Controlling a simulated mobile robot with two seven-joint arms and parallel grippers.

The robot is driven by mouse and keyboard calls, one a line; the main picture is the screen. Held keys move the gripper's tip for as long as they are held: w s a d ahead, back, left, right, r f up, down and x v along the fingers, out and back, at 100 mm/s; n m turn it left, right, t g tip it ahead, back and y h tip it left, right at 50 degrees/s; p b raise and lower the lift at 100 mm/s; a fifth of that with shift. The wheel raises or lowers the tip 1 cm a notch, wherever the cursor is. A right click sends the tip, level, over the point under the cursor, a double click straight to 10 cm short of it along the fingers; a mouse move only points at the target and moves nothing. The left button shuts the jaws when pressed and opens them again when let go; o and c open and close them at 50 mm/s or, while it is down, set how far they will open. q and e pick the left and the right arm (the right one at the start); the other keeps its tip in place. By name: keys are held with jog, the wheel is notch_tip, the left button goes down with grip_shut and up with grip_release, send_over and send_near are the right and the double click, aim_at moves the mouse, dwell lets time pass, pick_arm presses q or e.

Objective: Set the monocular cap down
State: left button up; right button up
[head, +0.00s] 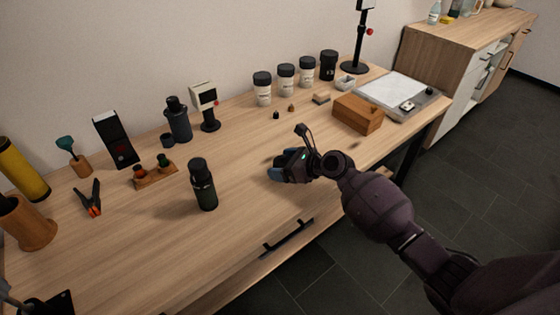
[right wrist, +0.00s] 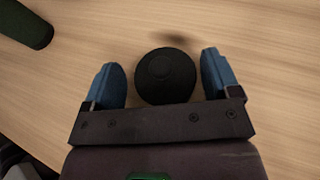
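The monocular cap (right wrist: 165,76) is a round black piece in the right wrist view, between the two blue fingers of my right gripper. A strip of wood shows between it and the left finger; the right finger is very close to it. My right gripper (head: 276,169) is open, low over the table's front middle. In the head view I cannot make out the cap at the gripper. A dark upright cylinder (head: 203,184), likely the monocular, stands to the left of the gripper; it also shows in the right wrist view (right wrist: 25,25).
The wooden table (head: 150,245) has bare room at front left. A brown box (head: 358,114) stands to the gripper's right, and several lidded jars (head: 286,80) stand behind. A handle (head: 288,234) is on the front edge.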

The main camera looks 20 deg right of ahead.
jog(key=v, duration=0.3)
jog(key=p+v, duration=0.1)
jog(key=v, duration=0.2)
jog(key=p+v, duration=0.1)
jog(key=v, duration=0.3)
jog(key=shift+w+r, duration=0.15)
jog(key=shift+r, duration=0.1)
pick_arm(q)
jog(key=shift+s+a+r, duration=0.2)
jog(key=shift+s+r, duration=0.35)
jog(key=shift+r, duration=0.2)
pick_arm(e)
jog(key=shift+s+d+r, duration=0.2)
jog(key=shift+s+d, duration=0.15)
jog(key=shift+s, duration=0.05)
pick_arm(q)
jog(key=shift+w+r, duration=0.15)
jog(key=shift+w, duration=0.1)
